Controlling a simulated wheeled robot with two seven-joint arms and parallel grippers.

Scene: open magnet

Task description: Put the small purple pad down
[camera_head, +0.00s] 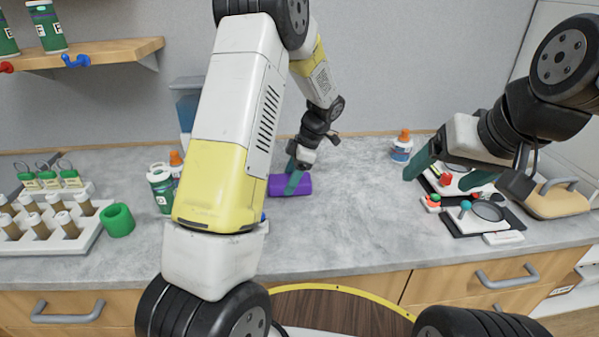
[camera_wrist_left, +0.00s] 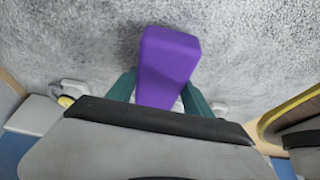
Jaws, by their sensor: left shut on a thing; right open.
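The small purple pad (camera_head: 304,185) is a purple block at the middle of the grey counter in the head view. It also shows between the two green fingers in the left wrist view (camera_wrist_left: 167,62). My left gripper (camera_head: 293,184) is shut on it, with a finger across its near side. The pad is at or very close to the counter surface; I cannot tell whether it touches. My right gripper (camera_head: 440,170) is open and empty above the right part of the counter, over the black and white trays.
A white bottle with an orange cap (camera_head: 402,147) stands at the back. A black tray (camera_head: 470,222) lies at the right. The counter right of the pad is clear.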

